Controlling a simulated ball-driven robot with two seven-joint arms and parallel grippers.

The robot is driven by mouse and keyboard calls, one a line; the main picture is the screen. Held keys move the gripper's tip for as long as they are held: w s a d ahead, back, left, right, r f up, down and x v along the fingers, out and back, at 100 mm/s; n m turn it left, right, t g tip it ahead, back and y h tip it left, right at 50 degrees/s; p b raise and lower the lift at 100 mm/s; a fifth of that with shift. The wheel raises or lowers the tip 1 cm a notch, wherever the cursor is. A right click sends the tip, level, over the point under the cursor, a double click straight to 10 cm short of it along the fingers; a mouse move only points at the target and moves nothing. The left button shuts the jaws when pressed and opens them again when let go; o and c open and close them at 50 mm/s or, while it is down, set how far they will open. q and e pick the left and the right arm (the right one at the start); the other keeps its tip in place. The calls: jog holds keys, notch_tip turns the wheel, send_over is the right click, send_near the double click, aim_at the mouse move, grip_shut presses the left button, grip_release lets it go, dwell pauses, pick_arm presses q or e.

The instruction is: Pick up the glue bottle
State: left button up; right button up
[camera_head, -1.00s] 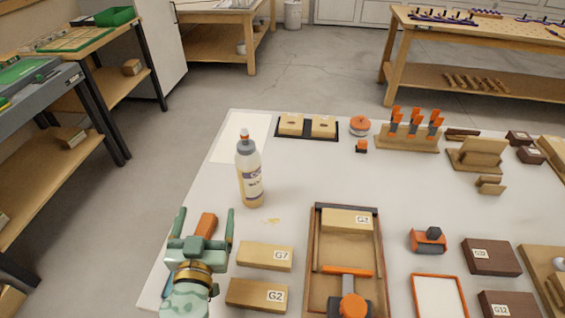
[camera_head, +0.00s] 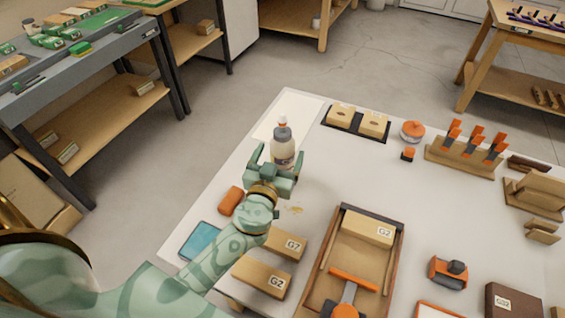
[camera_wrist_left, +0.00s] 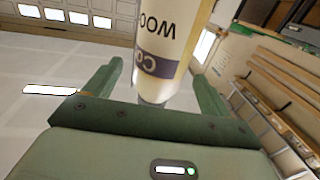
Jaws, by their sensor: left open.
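In the left wrist view the bottle (camera_wrist_left: 170,45) appears upside down, between the two spread green fingers (camera_wrist_left: 157,88), with clear gaps on both sides. I cannot tell whether it touches the palm. My right gripper is not in view.
An orange block (camera_head: 231,201) and a blue tablet-like item (camera_head: 200,241) lie left of my left arm. Blocks marked G7 (camera_head: 285,246) and G2 (camera_head: 262,279) lie to its right, beside a wooden tray (camera_head: 322,262).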

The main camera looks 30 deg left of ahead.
pick_arm(q)
jog(key=w, duration=0.2)
jog(key=w+a, duration=0.1)
jog(key=w, duration=0.2)
jog(key=shift+f+p, duration=0.2)
jog(key=shift+p, duration=0.15)
jog(key=shift+c, duration=0.3)
jog(key=shift+r, duration=0.1)
grip_shut()
